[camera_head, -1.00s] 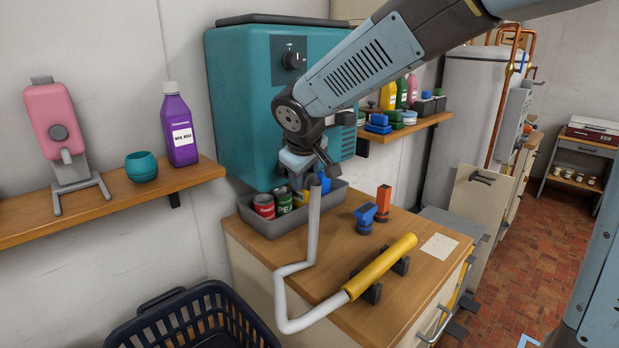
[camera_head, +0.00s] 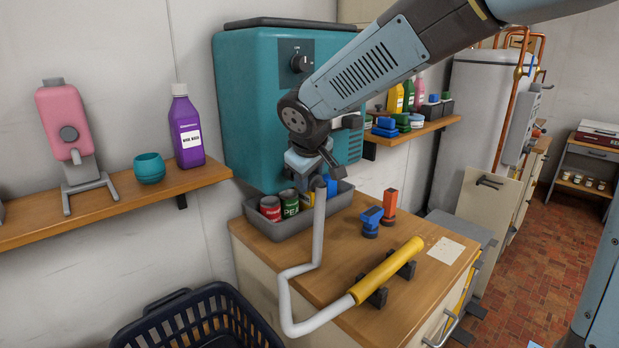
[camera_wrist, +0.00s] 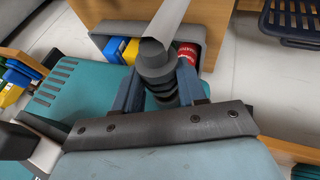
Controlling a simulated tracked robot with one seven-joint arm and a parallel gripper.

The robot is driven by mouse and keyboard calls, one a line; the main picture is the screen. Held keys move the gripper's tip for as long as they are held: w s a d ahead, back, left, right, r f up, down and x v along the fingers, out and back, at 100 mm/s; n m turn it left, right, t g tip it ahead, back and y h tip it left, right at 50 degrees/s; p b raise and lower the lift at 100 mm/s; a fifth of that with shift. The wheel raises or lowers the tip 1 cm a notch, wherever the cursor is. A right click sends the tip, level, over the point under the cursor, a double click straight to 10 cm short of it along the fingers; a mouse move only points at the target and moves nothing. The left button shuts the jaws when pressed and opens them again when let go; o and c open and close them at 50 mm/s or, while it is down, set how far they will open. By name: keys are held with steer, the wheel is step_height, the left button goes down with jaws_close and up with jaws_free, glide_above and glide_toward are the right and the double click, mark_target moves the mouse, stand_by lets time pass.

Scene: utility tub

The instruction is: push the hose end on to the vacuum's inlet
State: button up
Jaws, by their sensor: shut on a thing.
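My gripper (camera_head: 323,176) is shut on the dark grey end (camera_wrist: 155,62) of a pale hose (camera_head: 284,290). The hose end is above the grey tray, with the pale tube running down from it. The hose bends along the counter edge and joins a yellow tube (camera_head: 388,270) resting on dark brackets. The vacuum looks to be the teal wall unit (camera_head: 248,100) with a black dial, just behind my gripper. Its teal side with slots shows in the wrist view (camera_wrist: 70,85). I cannot make out the inlet; my arm and gripper cover part of the unit's front.
A grey tray (camera_head: 275,232) with cans sits under my gripper. Blue (camera_head: 371,222) and orange (camera_head: 389,201) pieces stand on the wooden counter (camera_head: 425,262). A shelf (camera_head: 120,207) holds a purple bottle (camera_head: 186,130). A dark basket (camera_head: 200,325) is below, at the front left.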

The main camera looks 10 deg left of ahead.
steer(key=shift+w+a, duration=0.85)
steer(key=shift+a, duration=0.15)
stand_by(1.6)
steer(key=o, duration=1.1)
steer(key=a+v, duration=0.1)
steer(key=v, duration=1.2)
steer(key=s+d+f+m, duration=0.1)
steer(key=s+d+m, duration=0.2)
steer(key=d, duration=0.7)
steer(key=s+d+m, duration=0.2)
steer(key=d, duration=0.9)
steer(key=s+d+f+m, duration=0.2)
steer(key=s+d, duration=0.2)
steer(key=s+d+f+m, duration=0.1)
steer(key=s+d+f, duration=0.1)
steer(key=s+d, duration=0.1)
steer(key=s+d+f+m, duration=0.2)
steer(key=s+d, duration=0.2)
steer(key=shift+s+d+f+m+g+h, duration=0.3)
steer(key=shift+s+f, duration=0.1)
